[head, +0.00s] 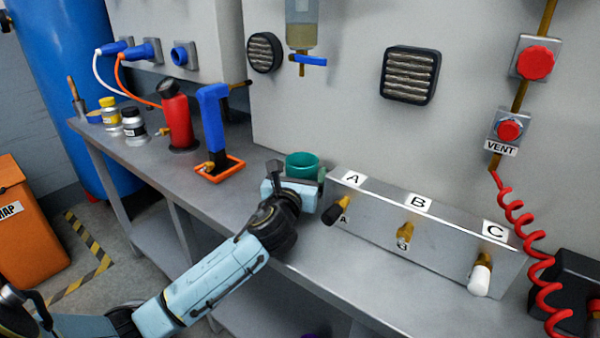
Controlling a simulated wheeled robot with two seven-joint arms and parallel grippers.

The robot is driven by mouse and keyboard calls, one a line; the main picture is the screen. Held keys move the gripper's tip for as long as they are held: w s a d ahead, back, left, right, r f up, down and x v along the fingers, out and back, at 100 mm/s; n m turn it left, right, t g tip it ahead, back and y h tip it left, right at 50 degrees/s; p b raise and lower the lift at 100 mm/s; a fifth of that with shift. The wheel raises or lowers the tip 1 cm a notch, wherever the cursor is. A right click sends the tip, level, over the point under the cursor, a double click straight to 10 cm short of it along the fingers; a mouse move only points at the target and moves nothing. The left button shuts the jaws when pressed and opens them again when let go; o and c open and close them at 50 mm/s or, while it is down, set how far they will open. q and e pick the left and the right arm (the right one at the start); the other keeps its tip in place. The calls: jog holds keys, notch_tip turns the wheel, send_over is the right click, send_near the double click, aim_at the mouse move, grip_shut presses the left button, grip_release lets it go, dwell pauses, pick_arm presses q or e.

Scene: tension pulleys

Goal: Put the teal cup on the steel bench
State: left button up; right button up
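The teal cup (302,160) is upright at the middle of the steel bench (240,208), close to the back wall. My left gripper (299,177) reaches in from the lower left, with its fingers on either side of the cup. The gripper hides the cup's lower part and base, so I cannot tell whether the cup rests on the bench or is held just above it. I cannot tell whether the fingers press on it. My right gripper is not in view.
A metal valve panel (375,214) marked A, B and C stands just right of the cup. An orange tray (233,172) with a blue-handled tool, a red bottle (176,118) and small jars stand to the left. Bare bench lies in front of the tray.

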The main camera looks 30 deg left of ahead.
pick_arm(q)
jog(key=shift+r, duration=0.1)
jog(key=shift+r, duration=0.3)
jog(key=shift+s+r, duration=0.15)
jog(key=shift+r, duration=0.15)
jog(key=p+v, duration=0.2)
jog(key=v, duration=0.9)
jog(key=shift+s+d+p, duration=0.2)
jog(key=shift+s+p, duration=0.15)
jog(key=shift+p, duration=0.05)
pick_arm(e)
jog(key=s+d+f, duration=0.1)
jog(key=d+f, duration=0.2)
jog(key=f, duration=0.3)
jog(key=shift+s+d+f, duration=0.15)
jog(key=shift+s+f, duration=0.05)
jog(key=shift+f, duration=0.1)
